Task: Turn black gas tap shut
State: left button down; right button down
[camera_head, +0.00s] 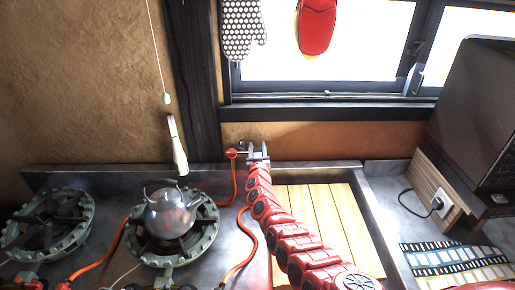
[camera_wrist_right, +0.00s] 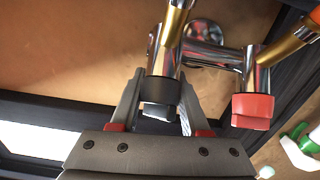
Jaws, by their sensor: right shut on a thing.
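The black gas tap (camera_wrist_right: 160,90) sits at the end of a chrome pipe fitting on the clay wall, in the right wrist view. My right gripper (camera_wrist_right: 158,104) has one finger on each side of it and is shut on it. A red tap (camera_wrist_right: 252,108) is beside it on the same fitting, apart from the fingers. In the head view my right arm reaches forward to the wall, with the right gripper (camera_head: 258,153) at the fitting below the window. The black tap is hard to make out there. My left gripper is not in view.
A metal kettle (camera_head: 171,214) stands on the middle burner, left of my right arm. Orange hoses (camera_head: 233,190) run across the counter. A wooden board (camera_head: 330,215) lies right of the arm. A white object (camera_head: 178,148) stands against the wall, left of the fitting.

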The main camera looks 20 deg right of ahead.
jog(key=shift+d+m+h, duration=0.1)
jog(key=shift+m+h, duration=0.2)
jog(key=shift+m, duration=0.1)
jog(key=shift+r+h, duration=0.1)
jog(key=shift+h, duration=0.2)
jog(key=shift+m+g, duration=0.3)
jog(key=shift+m, duration=0.3)
jog(key=shift+d+m+g+h+b, duration=0.1)
jog(key=shift+m+g+h+b, duration=0.2)
jog(key=shift+m+h+b, duration=0.45)
jog(key=shift+s+d+f+m+h, duration=0.1)
jog(key=shift+f+m+h, duration=0.15)
jog(key=shift+m+h, duration=0.1)
jog(key=m+g+h+b, duration=0.1)
jog(key=b, duration=0.1)
jog(key=m+g+b, duration=0.1)
jog(key=m+b, duration=0.1)
jog(key=shift+s+d+f+h+b, duration=0.2)
jog(key=shift+h+b, duration=0.1)
jog(key=shift+h, duration=0.1)
jog(key=shift+d+r+m+g+h+b, duration=0.15)
jog(key=shift+m+g+h+b, duration=0.2)
jog(key=shift+m+b, duration=0.3)
